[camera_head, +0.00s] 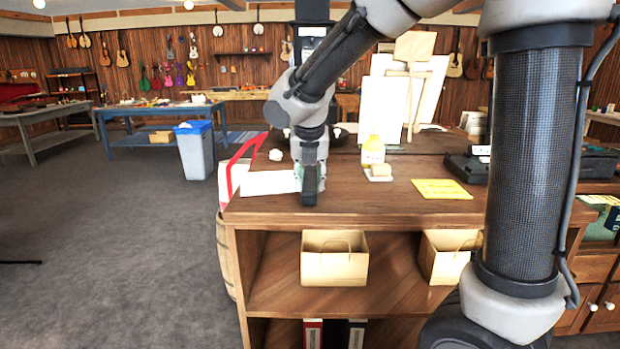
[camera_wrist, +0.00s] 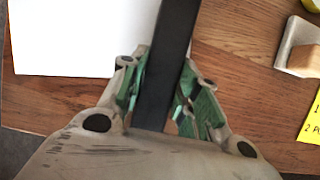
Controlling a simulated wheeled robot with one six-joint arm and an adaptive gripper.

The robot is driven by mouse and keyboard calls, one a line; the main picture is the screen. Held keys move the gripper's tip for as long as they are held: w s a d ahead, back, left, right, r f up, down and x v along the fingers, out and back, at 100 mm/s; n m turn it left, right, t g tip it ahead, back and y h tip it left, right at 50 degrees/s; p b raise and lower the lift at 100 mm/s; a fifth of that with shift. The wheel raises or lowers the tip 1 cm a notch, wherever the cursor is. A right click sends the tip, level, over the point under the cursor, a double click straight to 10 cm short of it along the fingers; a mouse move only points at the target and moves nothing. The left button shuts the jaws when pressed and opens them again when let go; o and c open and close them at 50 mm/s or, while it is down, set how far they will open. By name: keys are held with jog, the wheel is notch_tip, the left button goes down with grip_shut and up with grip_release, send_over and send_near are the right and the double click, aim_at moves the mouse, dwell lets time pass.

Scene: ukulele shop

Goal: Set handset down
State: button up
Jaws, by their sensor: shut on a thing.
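The handset (camera_head: 310,188) is a long dark bar over the front left part of the wooden counter (camera_head: 400,208). My gripper (camera_head: 309,166) is shut on it, with the fingers on either side. In the wrist view the handset (camera_wrist: 177,40) runs up between the green finger pads of my gripper (camera_wrist: 160,90). It lies across the view beside the right edge of a white sheet (camera_wrist: 80,35). Its lower end looks close to the counter top, but I cannot tell whether it touches. The part behind the fingers is hidden.
A yellow bottle (camera_head: 373,152), a small block (camera_head: 381,169) on a pale base and a yellow note (camera_head: 441,189) are right of my gripper. A black device (camera_head: 470,168) sits farther right. Paper bags (camera_head: 334,262) stand on the shelf below. Bare wood lies between handset and note.

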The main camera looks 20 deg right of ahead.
jog(key=shift+f, duration=0.1)
jog(key=o, duration=1.1)
jog(key=v, duration=1.2)
jog(key=s+d+f+m, duration=0.2)
jog(key=s+d+m, duration=0.3)
jog(key=m, duration=0.5)
jog(key=s+d+f+m+y, duration=0.1)
jog(key=s+d+f+m, duration=0.2)
jog(key=s+d+m, duration=0.3)
jog(key=s+d+f+m, duration=0.2)
jog(key=s+d+m, duration=0.3)
jog(key=s+m, duration=0.6)
jog(key=shift+d+f+m, duration=0.1)
jog(key=shift+m, duration=1.25)
jog(key=shift+d+f+m, duration=0.1)
jog(key=shift+m, duration=1.25)
